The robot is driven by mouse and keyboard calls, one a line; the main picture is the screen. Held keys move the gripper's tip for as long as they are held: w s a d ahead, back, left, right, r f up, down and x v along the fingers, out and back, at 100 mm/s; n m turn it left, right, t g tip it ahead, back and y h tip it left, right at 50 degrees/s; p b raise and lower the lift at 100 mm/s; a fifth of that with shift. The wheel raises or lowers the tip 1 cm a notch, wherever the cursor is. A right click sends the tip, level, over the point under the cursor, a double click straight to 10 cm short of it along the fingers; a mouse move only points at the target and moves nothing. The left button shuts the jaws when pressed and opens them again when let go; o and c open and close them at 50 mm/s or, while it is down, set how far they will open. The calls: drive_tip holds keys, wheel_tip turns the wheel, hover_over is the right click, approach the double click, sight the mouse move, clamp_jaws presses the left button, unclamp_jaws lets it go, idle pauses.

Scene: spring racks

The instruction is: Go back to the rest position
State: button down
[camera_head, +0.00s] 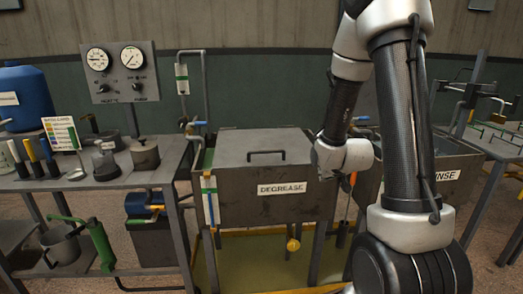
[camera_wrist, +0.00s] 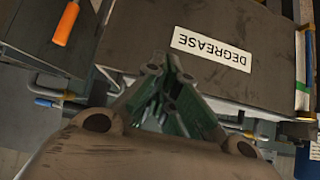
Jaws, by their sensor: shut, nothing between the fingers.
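My gripper (camera_wrist: 165,72) shows in the wrist view with its fingers drawn together and nothing between them. It is in front of the grey tank labelled DEGREASE, whose front wall (camera_wrist: 265,45) fills the upper part of that view. In the head view my arm reaches down in front of the right side of the degrease tank (camera_head: 230,208); the wrist is by its right edge and the fingers cannot be made out. The tank's lid (camera_head: 235,152) is on.
A rinse tank (camera_head: 465,160) stands at right, partly behind my arm. A bench (camera_head: 110,178) with pots and bottles is at left; a rack (camera_head: 480,95) is at far right. Pipes and a valve (camera_head: 293,245) stick out around the degrease tank.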

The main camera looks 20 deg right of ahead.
drive_tip(key=s+a+f+g+y, duration=0.1)
drive_tip(key=s+a+f+g, duration=0.15)
drive_tip(key=s, duration=0.35)
drive_tip(key=s+a+f+g, duration=0.1)
drive_tip(key=s+g, duration=0.3)
drive_tip(key=s, duration=0.2)
drive_tip(key=s+a+r+n, duration=0.1)
drive_tip(key=s+a+r, duration=0.1)
drive_tip(key=s+r, duration=0.5)
drive_tip(key=s+a+r+n+t, duration=0.1)
drive_tip(key=s+a+r, duration=0.2)
drive_tip(key=s+r, duration=0.4)
wheel_tip(320, 180, up, 9)
drive_tip(key=shift+s+a+f+y, duration=0.15)
drive_tip(key=shift+s+y, duration=0.2)
drive_tip(key=shift+y, duration=0.05)
